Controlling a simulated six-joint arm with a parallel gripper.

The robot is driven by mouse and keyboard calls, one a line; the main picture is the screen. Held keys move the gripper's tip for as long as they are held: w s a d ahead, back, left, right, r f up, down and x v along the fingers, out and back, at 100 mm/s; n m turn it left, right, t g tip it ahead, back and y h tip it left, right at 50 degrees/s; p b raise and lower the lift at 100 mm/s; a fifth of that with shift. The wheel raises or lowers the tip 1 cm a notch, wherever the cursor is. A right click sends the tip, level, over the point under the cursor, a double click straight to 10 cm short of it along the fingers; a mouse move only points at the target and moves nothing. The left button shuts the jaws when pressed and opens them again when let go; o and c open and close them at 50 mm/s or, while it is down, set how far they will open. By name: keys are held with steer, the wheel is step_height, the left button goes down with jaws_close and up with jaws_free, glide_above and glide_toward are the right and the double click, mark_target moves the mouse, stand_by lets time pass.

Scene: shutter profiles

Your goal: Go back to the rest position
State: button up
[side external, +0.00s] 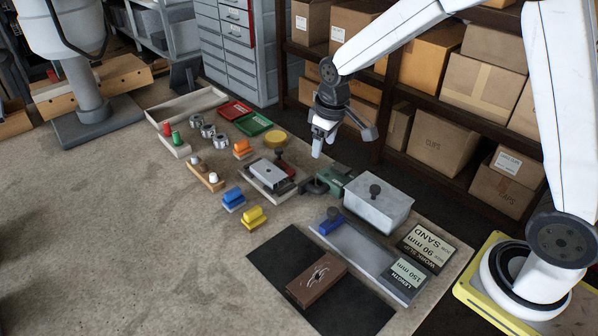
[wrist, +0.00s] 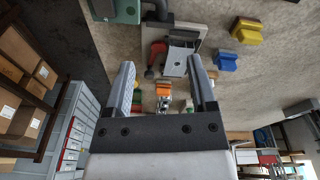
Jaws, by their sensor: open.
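My gripper (side external: 318,150) hangs above the back of the bench, fingers pointing down, near the clamp fixture. In the wrist view my gripper (wrist: 161,63) has its two fingers wide apart with nothing held between them. The fixture (side external: 268,176), with a pale plate and a dark knob, stands on the bench apart from the fingers; its pale plate (wrist: 181,61) also shows in the wrist view.
A grey lidded box (side external: 378,202) stands right of my gripper. A brown wooden block (side external: 317,279) lies on a black mat (side external: 283,250). Label cards (side external: 427,246), red and green trays (side external: 254,124) and several small parts occupy the bench.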

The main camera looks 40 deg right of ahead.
steer(key=s+f+m+t, duration=0.1)
steer(key=s+f+m, duration=0.1)
steer(key=s, duration=1.4)
steer(key=shift+s+a+m, duration=0.15)
steer(key=shift+s+m, duration=0.15)
